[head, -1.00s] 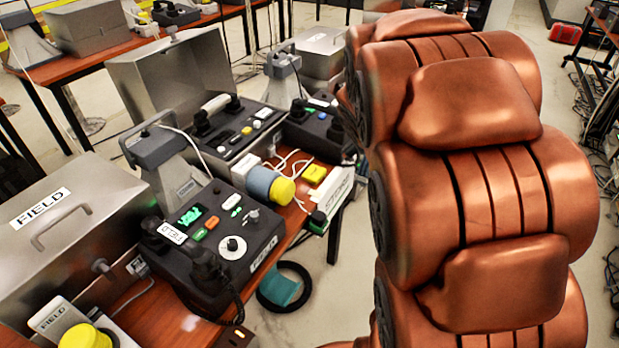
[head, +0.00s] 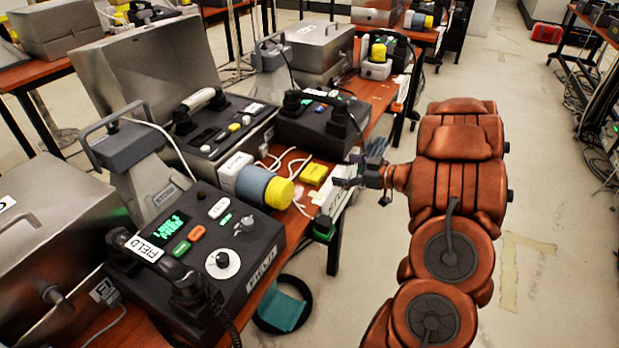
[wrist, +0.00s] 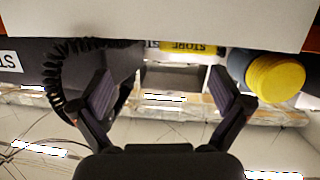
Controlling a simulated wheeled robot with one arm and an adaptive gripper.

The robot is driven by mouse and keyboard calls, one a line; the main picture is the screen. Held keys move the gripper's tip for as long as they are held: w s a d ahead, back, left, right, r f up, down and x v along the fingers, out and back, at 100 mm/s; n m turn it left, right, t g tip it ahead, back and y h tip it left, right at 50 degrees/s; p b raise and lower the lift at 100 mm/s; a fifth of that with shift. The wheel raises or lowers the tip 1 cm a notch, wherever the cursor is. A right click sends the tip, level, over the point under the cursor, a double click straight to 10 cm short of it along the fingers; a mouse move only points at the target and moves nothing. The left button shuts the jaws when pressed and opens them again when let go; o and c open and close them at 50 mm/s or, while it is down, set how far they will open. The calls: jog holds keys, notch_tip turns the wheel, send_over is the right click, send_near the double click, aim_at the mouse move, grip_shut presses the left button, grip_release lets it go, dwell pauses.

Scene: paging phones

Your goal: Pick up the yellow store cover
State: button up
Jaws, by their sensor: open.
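The yellow store cover (head: 314,174) is a small yellow block lying near the right edge of the table in the head view. In the wrist view, it is a yellow strip with dark lettering (wrist: 188,48) at the top, partly cut off by a pale panel. My gripper (head: 362,167) is just to the right of the cover, at the table's edge, pointing left towards it. In the wrist view, its two dark fingers (wrist: 160,80) are spread wide with nothing between them. The cover lies beyond the fingertips, not touching them.
A blue-grey cylinder with a yellow end (head: 265,187) lies left of the cover. A white box (head: 335,196) is at the table edge below my gripper. Dark phone consoles (head: 215,250) and white cables crowd the table.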

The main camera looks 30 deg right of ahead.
aim_at(322, 174)
jog(key=shift+s+a+f+y, duration=0.6)
jog(key=shift+s+a+y, duration=0.15)
jog(key=shift+y, duration=0.25)
jog(key=shift+a+r+b+x, duration=0.15)
jog(key=shift+b+x, duration=0.15)
jog(key=shift+x, duration=1.6)
jog(key=shift+a+r+b+x, duration=0.15)
jog(key=shift+b+x, duration=0.1)
jog(key=shift+x, duration=1.65)
jog(key=shift+s+f, duration=0.1)
jog(key=shift+s, duration=0.05)
jog(key=c, duration=1.3)
notch_tip(322, 174, up, 4)
jog(key=shift+f+p, duration=0.2)
jog(key=shift+p, duration=0.15)
jog(key=s, duration=0.5)
jog(key=s+a+r, duration=0.1)
jog(key=s, duration=1)
jog(key=shift+a+r, duration=0.2)
jog(key=shift+a, duration=0.2)
